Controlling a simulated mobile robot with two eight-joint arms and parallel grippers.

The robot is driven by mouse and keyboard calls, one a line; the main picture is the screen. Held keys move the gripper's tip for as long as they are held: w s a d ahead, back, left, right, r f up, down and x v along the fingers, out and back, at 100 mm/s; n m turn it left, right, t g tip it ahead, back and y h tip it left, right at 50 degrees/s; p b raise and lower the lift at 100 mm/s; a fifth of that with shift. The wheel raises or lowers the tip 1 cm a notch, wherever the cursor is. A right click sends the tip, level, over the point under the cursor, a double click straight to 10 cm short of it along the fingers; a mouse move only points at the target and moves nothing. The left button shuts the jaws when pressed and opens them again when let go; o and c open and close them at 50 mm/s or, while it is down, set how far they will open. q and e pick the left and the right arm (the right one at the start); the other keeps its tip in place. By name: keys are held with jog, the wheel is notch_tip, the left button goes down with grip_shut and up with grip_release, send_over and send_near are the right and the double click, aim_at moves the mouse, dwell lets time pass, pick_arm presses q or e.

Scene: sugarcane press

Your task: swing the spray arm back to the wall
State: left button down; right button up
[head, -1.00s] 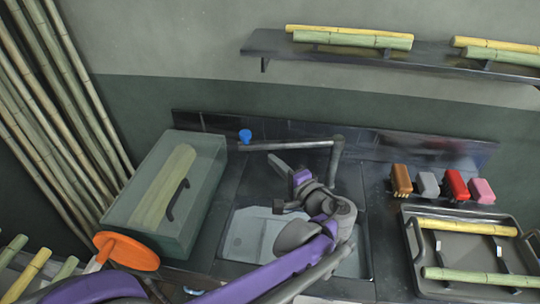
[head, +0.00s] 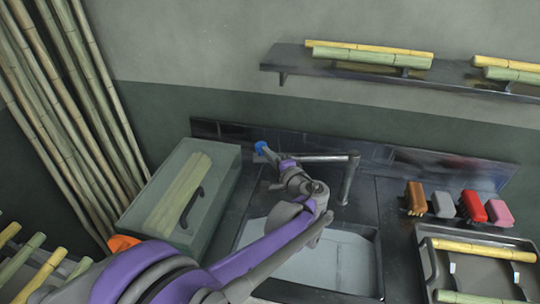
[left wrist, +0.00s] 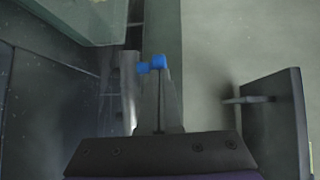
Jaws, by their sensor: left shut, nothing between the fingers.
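The spray arm (head: 326,158) is a grey pipe on a post at the back of the sink. It reaches left from the post, roughly parallel to the wall, and ends in a blue tip (head: 261,147). My left gripper (head: 268,155) is shut and empty at this blue end. In the left wrist view the blue tip (left wrist: 150,64) shows just beyond the closed fingers (left wrist: 158,85); I cannot tell whether they touch it. My left forearm hides part of the sink. My right gripper is not in view.
The sink (head: 335,262) lies below the spray arm. A greenish clear box (head: 220,205) stands to its left. Several coloured brushes (head: 471,206) and a tray (head: 430,262) with canes are on the right. A shelf (head: 300,68) with canes hangs above.

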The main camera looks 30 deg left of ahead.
pick_arm(q)
jog(key=w+a, duration=0.3)
jog(key=w, duration=0.3)
jog(key=shift+w+a+r+p, duration=0.15)
jog(key=shift+a+p, duration=0.05)
jog(key=shift+p, duration=0.1)
